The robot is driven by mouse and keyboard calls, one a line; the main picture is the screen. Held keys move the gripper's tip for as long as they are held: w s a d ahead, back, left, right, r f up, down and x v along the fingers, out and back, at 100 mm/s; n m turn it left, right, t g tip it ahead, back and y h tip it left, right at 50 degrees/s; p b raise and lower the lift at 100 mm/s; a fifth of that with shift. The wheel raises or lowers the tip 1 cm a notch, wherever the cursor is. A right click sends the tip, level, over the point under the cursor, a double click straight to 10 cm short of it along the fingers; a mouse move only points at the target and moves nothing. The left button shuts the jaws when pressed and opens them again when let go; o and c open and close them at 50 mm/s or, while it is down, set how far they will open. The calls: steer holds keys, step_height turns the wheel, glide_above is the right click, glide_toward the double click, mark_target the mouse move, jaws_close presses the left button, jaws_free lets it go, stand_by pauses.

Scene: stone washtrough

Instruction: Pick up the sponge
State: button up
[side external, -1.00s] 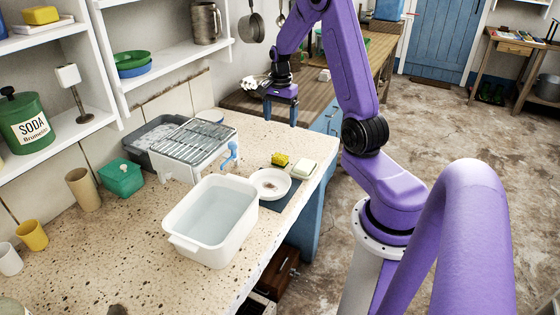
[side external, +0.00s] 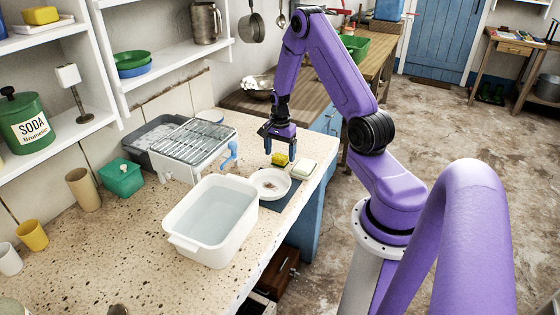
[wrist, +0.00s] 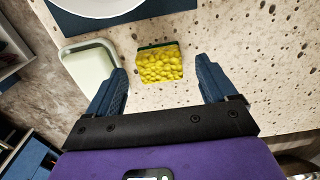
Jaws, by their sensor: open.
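The sponge (side external: 280,160) is a small yellow block on the speckled counter, behind the white plate. In the wrist view the sponge (wrist: 160,64) shows a bumpy yellow side and a dark green layer along its far edge. My gripper (side external: 281,149) is just above the sponge in the side view, pointing down. In the wrist view my gripper (wrist: 164,85) is open and empty, with one blue finger to each side of the sponge's line and the sponge a little beyond the fingertips. The fingers do not visibly touch it.
A pale soap-like block in a dish (side external: 305,169) sits close beside the sponge; in the wrist view this dish (wrist: 88,62) is near the left finger. A white plate (side external: 270,195) lies on a dark blue mat (side external: 290,201). A water-filled white basin (side external: 181,246) and a dish rack (side external: 193,139) stand nearby.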

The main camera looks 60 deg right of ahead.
steer(key=shift+f, duration=1.25)
steer(key=shift+c, duration=0.3)
steer(key=c, duration=1)
steer(key=shift+o, duration=0.2)
